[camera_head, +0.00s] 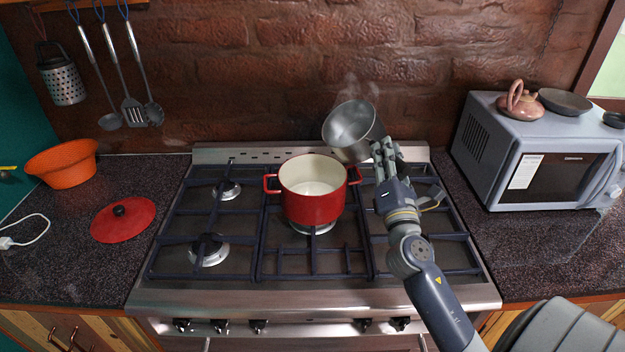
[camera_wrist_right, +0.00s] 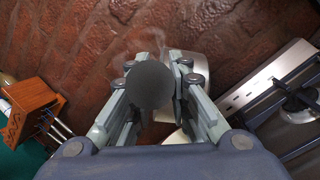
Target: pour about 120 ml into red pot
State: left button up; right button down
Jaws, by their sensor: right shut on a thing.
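The red pot (camera_head: 313,207) stands upright on the middle of the stove, open, with a cream inside; I cannot tell how much liquid is in it. My right gripper (camera_head: 384,158) is shut on the handle of a grey metal saucepan (camera_head: 366,138), behind and to the right of the pot. The saucepan is raised and tilted, its mouth towards the left and the camera, with faint steam above. No stream shows. In the right wrist view the round dark handle end (camera_wrist_right: 150,85) sits between the fingers. My left gripper is out of view.
The stove (camera_head: 235,299) has bare grates around the pot. A red lid (camera_head: 123,221) and an orange bowl (camera_head: 62,164) lie on the left counter. A microwave (camera_head: 533,172) with a teapot (camera_head: 521,106) on top stands at right. Utensils (camera_head: 118,70) hang at upper left.

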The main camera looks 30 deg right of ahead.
jog(key=shift+w+a+f+n+t+y+b, duration=0.1)
jog(key=shift+a+f+n+t+y+b, duration=0.2)
jog(key=shift+a+n+t+y+b, duration=0.9)
jog(key=shift+w+a+f+n+t+y+b, duration=0.15)
jog(key=shift+a+f+n+b, duration=0.15)
jog(key=shift+n+b, duration=1.65)
jog(key=shift+s+a+f+n+t+y+b, duration=0.1)
jog(key=shift+a+f+n+t+y+b, duration=0.15)
jog(key=shift+a+n+t+y+b, duration=0.9)
jog(key=shift+d+f+n+g+h+b, duration=0.2)
jog(key=shift+n+g+h+b, duration=0.35)
jog(key=shift+n, duration=0.25)
jog(key=shift+w+a+r+n+t+y, duration=0.15)
jog(key=shift+a+n+t+y, duration=0.1)
jog(key=shift+a+n+y, duration=0.35)
jog(key=shift+w+a+n+t+y, duration=0.1)
jog(key=shift+a+n+t+y, duration=0.15)
jog(key=shift+a+n, duration=0.55)
jog(key=shift+f+n+b, duration=0.2)
jog(key=shift+n+b, duration=0.1)
jog(key=shift+n, duration=0.1)
jog(key=shift+a+f+n+y+b, duration=0.45)
jog(key=shift+f+n+y+b, duration=0.3)
jog(key=shift+n, duration=0.45)
jog(key=shift+a+r+y, duration=0.1)
jog(key=shift+r+y, duration=0.05)
jog(key=shift+y, duration=0.1)
